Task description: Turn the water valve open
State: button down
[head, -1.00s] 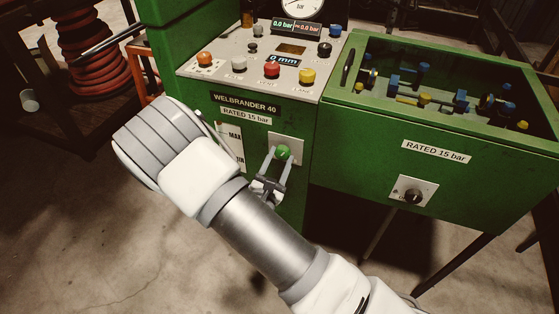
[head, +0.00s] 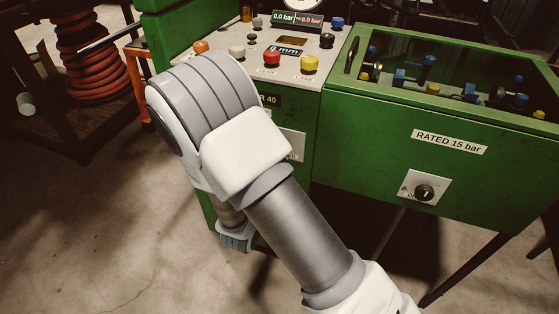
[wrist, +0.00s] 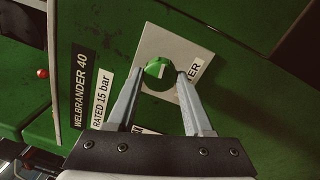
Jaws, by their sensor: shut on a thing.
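The water valve is a round green knob (wrist: 158,73) with a pale mark, on a light square plate (wrist: 172,50) whose partly covered label ends in "TER". My gripper (wrist: 159,75) is shut on the knob, with one finger on each side of it in the wrist view. In the head view, my arm hides the knob and my gripper. Only part of the plate (head: 293,144) shows there, at the right of my arm.
The green crimper's sloped panel (head: 290,68) carries a red button (head: 272,60) and a yellow button (head: 309,64). To the right is a green open-topped tank (head: 470,130) with a black knob (head: 424,192) on its front. A red coil (head: 80,55) stands at the left.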

jog(key=shift+m+b, duration=0.65)
jog(key=shift+m, duration=0.15)
jog(key=shift+c, duration=1.5)
grip_release()
jog(key=p+v, duration=0.2)
jog(key=v, duration=1.5)
jog(key=shift+s, duration=0.25)
